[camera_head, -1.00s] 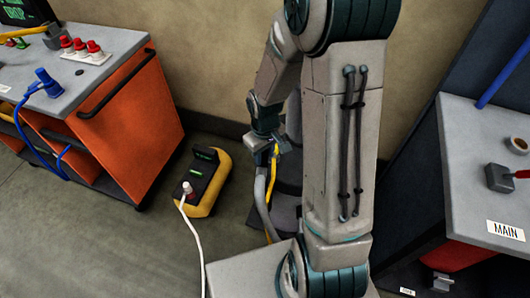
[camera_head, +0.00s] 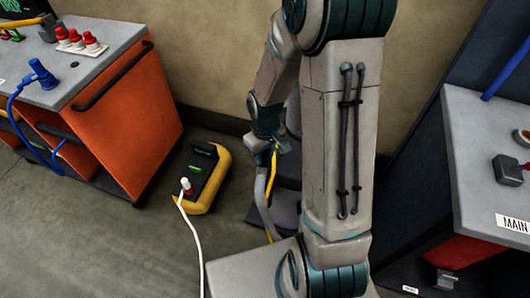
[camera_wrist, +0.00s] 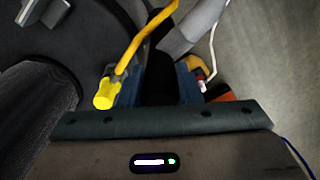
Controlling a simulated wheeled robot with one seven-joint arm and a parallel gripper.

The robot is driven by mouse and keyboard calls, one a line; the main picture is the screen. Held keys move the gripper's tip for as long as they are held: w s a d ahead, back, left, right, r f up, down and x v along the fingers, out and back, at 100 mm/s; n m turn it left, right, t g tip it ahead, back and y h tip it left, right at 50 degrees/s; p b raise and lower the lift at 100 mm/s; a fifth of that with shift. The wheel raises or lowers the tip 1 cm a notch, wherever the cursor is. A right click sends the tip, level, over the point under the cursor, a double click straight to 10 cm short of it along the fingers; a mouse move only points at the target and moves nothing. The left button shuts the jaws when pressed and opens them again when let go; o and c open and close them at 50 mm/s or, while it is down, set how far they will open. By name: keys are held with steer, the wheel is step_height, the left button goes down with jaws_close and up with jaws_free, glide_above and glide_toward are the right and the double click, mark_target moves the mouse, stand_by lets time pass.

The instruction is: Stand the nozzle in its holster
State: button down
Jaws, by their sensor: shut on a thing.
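My gripper (camera_head: 276,146) is low behind my arm in the head view, beside a dark stand (camera_head: 288,212). In the wrist view, its blue-grey jaws (camera_wrist: 158,85) are shut on a black piece (camera_wrist: 158,72), which I take to be the nozzle. Its lower end is hidden. A yellow hose (camera_wrist: 135,45) with a bright yellow end (camera_wrist: 104,94) lies against the left jaw. A grey hose (camera_wrist: 190,28) passes at the upper right. Both hoses hang below my gripper in the head view. I cannot make out the holster; my arm covers much of that area.
A yellow and black unit (camera_head: 216,184) with a white cable stands on the floor left of my gripper. An orange cart (camera_head: 138,125) with plugs and a blue cable is at the left. A grey bench (camera_head: 480,165) marked MAIN is at the right. The wall is close behind.

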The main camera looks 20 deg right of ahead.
mark_target(265, 162)
steer(key=shift+f, duration=0.35)
steer(key=shift+f+b, duration=1.8)
steer(key=shift+f, duration=0.1)
steer(key=c, duration=0.9)
jaws_free()
steer(key=shift+c, duration=0.2)
steer(key=shift+r, duration=0.1)
steer(key=r, duration=0.7)
steer(key=r+p, duration=0.1)
steer(key=r, duration=0.5)
steer(key=shift+s+r, duration=0.2)
steer(key=shift+r, duration=0.15)
steer(key=s+r+m+t, duration=0.2)
steer(key=s+r+m, duration=0.2)
steer(key=s+r, duration=0.4)
steer(key=s, duration=0.4)
steer(key=shift+s+r+m+t, duration=0.3)
steer(key=shift+s, duration=0.05)
